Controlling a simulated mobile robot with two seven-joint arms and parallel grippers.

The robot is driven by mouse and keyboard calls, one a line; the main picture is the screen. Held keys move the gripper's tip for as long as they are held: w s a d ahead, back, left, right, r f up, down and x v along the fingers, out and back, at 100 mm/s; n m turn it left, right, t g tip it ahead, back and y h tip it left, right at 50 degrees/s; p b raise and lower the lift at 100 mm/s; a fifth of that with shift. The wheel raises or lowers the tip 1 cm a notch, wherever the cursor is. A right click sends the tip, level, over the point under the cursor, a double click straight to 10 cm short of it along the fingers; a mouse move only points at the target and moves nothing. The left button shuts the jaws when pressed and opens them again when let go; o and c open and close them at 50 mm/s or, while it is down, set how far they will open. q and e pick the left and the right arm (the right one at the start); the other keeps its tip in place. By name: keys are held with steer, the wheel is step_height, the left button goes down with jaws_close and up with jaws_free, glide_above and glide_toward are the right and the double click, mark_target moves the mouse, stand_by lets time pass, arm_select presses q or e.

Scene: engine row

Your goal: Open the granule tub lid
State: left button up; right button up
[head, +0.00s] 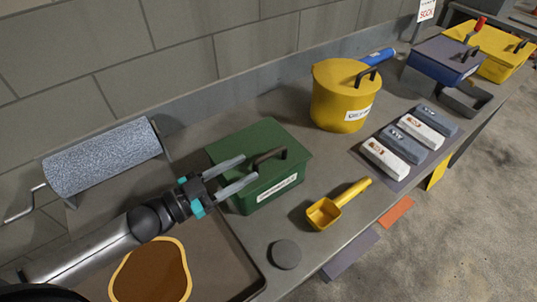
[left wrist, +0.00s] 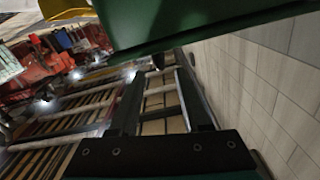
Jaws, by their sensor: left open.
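The green tub (head: 270,190) has a flat green lid (head: 235,147) with a dark bar handle (head: 268,156) on top. The lid sits closed on it. A white label is on its front, too small to read surely. My left gripper (head: 249,168) reaches over the lid from the left, open, with its fingertips at the handle's near end. I cannot tell whether they touch the handle. In the left wrist view the open fingers (left wrist: 157,75) show nothing clearly between them, and a green surface (left wrist: 200,20) fills the top. My right gripper is not in view.
A yellow round tub (head: 340,95) stands behind right. A yellow scoop (head: 325,212) and a dark disc (head: 286,254) lie in front. White and grey blocks (head: 393,154) lie at right. A speckled roller (head: 103,158) stands at left by the wall. A brown tray is below my arm.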

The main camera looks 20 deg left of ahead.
mark_target(261, 159)
arm_select(q)
steer(key=shift+x, duration=3.85)
steer(key=shift+c, duration=0.3)
jaws_close()
